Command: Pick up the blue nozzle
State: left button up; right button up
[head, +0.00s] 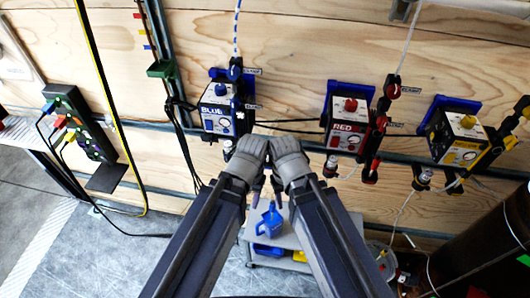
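A blue object (270,222) with a handle-like shape and a pointed top stands on the small grey cart (287,241) below my wrists; it may be the blue nozzle, but I cannot be sure. My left gripper (257,189) and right gripper (277,190) are side by side above the cart, close to the blue object. Their fingers are small, dark and partly hidden behind my wrists and forearms. I cannot see whether either holds anything. The box labelled BLUE (217,110) hangs on the wall, with a fitting (228,148) below it, partly beside my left wrist.
The RED box (347,124) and a yellow box (456,137) hang on the wooden wall to the right. A dark cylinder (485,250) stands at lower right. A cable panel (78,123) and a yellow hose (100,75) are at left. Floor at lower left is clear.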

aim_at(267, 161)
jog(key=z, duration=1.05)
jog(key=k+l+u, duration=0.1)
jog(key=l+u, duration=0.15)
jog(key=k+l+u, duration=0.15)
jog(key=l+u, duration=0.15)
jog(key=k+l+u, duration=0.25)
jog(key=i+l, duration=0.05)
